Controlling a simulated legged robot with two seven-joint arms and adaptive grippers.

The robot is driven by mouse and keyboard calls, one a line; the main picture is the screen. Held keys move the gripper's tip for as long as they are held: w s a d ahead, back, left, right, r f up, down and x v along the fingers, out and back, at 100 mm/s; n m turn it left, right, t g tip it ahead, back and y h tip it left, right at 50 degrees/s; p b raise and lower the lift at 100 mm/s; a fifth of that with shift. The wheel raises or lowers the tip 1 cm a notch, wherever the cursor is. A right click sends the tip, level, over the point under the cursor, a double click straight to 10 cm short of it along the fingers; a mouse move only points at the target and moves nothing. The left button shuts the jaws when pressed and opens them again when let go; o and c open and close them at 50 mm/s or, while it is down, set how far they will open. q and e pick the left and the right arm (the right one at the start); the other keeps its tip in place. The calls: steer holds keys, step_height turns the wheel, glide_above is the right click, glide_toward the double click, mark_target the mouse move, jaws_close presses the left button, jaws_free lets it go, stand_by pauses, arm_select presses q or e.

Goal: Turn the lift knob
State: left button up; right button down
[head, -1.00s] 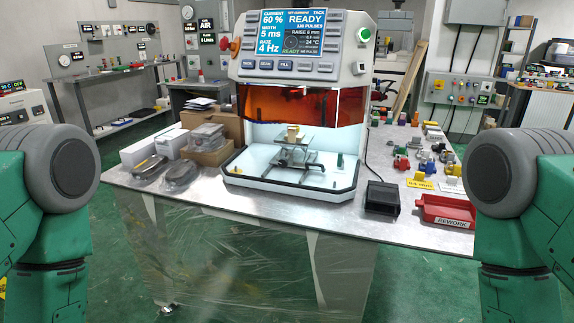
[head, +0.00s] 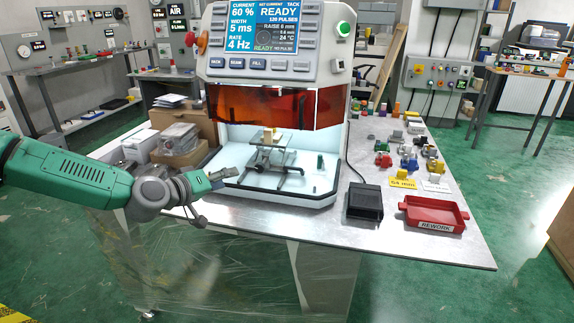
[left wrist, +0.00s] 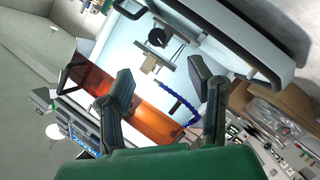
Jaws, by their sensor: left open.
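A small lift (head: 268,158) of crossed metal links stands inside the lit machine chamber. A small tan piece (head: 270,134) sits on its top plate. In the left wrist view a round black knob (left wrist: 157,38) shows on the lift's side, beyond the fingertips. In the head view I cannot make out the knob clearly. My left gripper (head: 218,193) is at the left front corner of the chamber tray, outside its rim. Its two fingers are spread with nothing between them, as the left wrist view also shows (left wrist: 160,80). My right gripper is not in view.
The white tray's dark rim (head: 275,200) and the orange shield (head: 270,105) bound the chamber opening. Boxes (head: 180,140) stand to its left. A black pedal-like box (head: 365,201) and a red REWORK tray (head: 434,214) lie to its right.

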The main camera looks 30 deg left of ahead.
mark_target(258, 169)
arm_select(q)
steer(key=b+x, duration=0.3)
steer(key=x, duration=0.9)
steer(key=shift+w+a, duration=0.1)
steer(key=shift+w, duration=0.15)
steer(key=shift+w+f, duration=0.1)
steer(key=shift+w, duration=0.55)
jaws_close()
